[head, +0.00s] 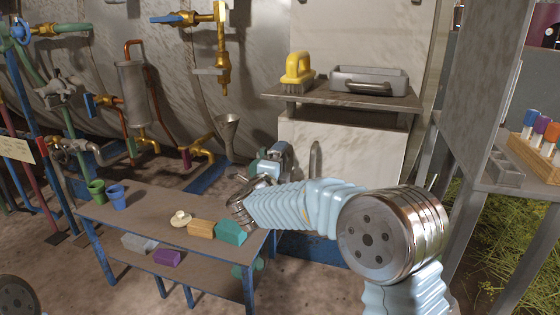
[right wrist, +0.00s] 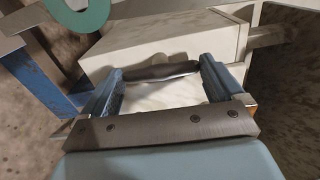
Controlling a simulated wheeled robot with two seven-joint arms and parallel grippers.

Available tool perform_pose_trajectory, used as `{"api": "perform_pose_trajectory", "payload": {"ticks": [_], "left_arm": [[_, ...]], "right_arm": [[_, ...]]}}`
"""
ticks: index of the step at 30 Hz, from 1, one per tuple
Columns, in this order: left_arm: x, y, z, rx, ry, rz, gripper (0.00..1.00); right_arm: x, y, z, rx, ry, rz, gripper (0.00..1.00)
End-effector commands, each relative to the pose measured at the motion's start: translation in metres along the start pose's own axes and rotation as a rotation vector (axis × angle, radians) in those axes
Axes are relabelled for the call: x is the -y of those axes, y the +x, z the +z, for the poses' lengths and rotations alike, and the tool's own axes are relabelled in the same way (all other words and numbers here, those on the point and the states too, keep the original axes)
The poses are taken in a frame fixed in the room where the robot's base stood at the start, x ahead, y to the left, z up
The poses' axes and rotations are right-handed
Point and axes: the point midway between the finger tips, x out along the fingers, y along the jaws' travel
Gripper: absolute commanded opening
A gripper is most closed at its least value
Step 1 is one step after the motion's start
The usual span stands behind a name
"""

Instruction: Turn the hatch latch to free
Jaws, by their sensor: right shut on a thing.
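My right gripper (head: 274,158) reaches to the left side of the white cabinet in the head view. In the right wrist view my right gripper (right wrist: 160,78) has its blue fingers at the two ends of a dark bar, which looks like the hatch latch (right wrist: 160,71). The fingers are shut on it. The bar lies across the picture in front of a pale box face. An upright grey handle (head: 315,158) shows on the cabinet front, right of the gripper. My left gripper is not in view.
A low table (head: 145,222) with cups and coloured blocks stands left of my right arm. A shelf (head: 340,97) above the gripper holds a yellow brush (head: 297,68) and a grey tray (head: 370,79). A funnel (head: 228,130) and pipes stand behind the table.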

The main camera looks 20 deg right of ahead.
Motion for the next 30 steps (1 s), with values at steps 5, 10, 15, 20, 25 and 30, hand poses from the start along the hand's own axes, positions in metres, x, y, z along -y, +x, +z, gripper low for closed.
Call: {"api": "perform_pose_trajectory", "payload": {"ticks": [5, 10, 15, 20, 25, 30], "left_arm": [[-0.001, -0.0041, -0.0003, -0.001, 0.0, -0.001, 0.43], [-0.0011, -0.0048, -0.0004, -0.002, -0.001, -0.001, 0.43], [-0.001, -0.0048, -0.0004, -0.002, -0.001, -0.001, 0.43], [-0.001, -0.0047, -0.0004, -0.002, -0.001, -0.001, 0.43], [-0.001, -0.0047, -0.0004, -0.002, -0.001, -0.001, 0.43], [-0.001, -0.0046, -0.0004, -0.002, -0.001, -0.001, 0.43]], "right_arm": [[-0.0003, -0.0007, 0.0014, 0.004, -0.055, 0.002, 0.64], [-0.001, -0.0007, 0.0014, 0.004, -0.077, 0.001, 0.64], [-0.0013, -0.0006, 0.0012, 0.003, -0.082, 0.001, 0.64], [-0.0014, -0.0006, 0.001, 0.003, -0.082, 0.002, 0.64], [-0.0013, -0.0005, 0.0009, 0.002, -0.081, 0.001, 1.0], [-0.0009, -0.0012, 0.0007, 0.002, -0.079, 0.001, 1.0]]}}
